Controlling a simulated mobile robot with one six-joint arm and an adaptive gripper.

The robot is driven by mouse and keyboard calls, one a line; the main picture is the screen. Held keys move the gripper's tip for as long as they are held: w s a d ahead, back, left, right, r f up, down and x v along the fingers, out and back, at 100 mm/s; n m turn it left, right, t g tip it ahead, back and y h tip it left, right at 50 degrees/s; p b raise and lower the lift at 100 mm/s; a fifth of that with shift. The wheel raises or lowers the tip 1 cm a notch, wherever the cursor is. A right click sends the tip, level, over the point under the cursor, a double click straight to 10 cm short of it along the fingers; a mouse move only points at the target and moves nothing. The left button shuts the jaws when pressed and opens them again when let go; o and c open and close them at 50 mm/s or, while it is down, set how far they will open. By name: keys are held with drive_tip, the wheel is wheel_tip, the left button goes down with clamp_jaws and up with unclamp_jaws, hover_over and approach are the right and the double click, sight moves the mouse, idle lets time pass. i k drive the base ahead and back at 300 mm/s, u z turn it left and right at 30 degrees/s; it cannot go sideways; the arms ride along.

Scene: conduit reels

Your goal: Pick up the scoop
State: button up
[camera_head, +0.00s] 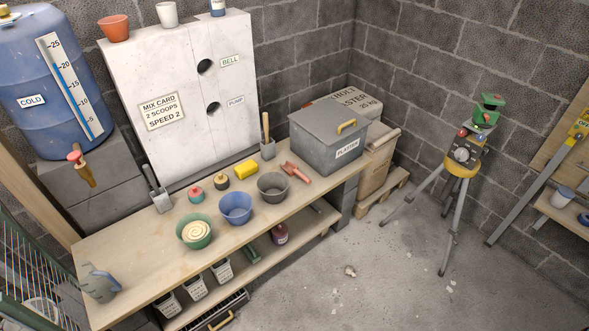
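A red hand tool that looks like the scoop (295,172) lies on the wooden bench (130,240). It lies between the dark grey bowl (272,187) and the grey lidded bin labelled PLASTER (325,135), apart from both as far as I can tell. Nothing covers it. My gripper is not in view.
A blue bowl (235,208), a green bowl with pale contents (196,232), a yellow block (246,169) and a holder with a wooden-handled tool (267,148) stand nearby. A tripod machine (463,160) stands on the right. The floor before the bench is mostly clear.

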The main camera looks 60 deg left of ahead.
sight(291, 168)
drive_tip(key=i, duration=0.4)
drive_tip(key=z, duration=0.1)
drive_tip(key=k, duration=0.1)
drive_tip(key=u, duration=3.1)
drive_tip(key=i, duration=0.7)
drive_tip(key=z, duration=0.05)
